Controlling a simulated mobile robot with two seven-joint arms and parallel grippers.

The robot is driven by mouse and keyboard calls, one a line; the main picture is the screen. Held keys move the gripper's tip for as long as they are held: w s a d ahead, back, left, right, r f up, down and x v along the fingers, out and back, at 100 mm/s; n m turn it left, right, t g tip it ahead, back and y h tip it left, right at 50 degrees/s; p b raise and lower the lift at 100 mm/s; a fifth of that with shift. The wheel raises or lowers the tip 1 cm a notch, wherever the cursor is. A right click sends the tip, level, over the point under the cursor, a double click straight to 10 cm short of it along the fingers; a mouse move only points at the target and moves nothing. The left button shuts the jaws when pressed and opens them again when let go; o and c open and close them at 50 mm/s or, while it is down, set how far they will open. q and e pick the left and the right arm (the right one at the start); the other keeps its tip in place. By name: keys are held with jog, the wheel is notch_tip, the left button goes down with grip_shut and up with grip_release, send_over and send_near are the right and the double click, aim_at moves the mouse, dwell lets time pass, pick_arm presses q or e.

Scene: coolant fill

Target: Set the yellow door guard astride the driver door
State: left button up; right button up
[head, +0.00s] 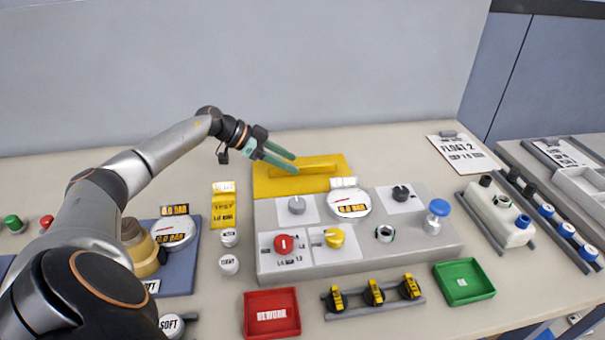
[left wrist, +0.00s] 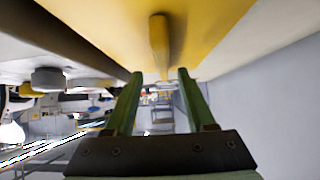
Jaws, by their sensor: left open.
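A flat yellow piece with a raised yellow bar, which looks like the door guard (head: 335,161), lies along the back of a grey control panel in the head view. It also shows in the left wrist view (left wrist: 210,22), its bar pointing toward the gap between my fingers. My left gripper (head: 296,164) is open, with green fingers, at the left half of the bar; it also shows in the left wrist view (left wrist: 160,76). The bar looks just past the fingertips; I cannot tell if they touch. I cannot make out a driver door. My right gripper is not in view.
The grey control panel (head: 410,252) carries knobs, a gauge and a blue-capped post (head: 438,215). In front are a red tray (head: 272,330), a rack of yellow-black clips (head: 374,295) and a green tray (head: 488,284). The bench behind is mostly clear up to a grey wall.

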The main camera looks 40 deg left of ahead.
aim_at(302, 165)
pick_arm(q)
jog(key=x, duration=0.4)
jog(key=shift+w+d, duration=0.1)
jog(key=shift+w, duration=0.4)
jog(key=shift+c, duration=0.3)
grip_shut()
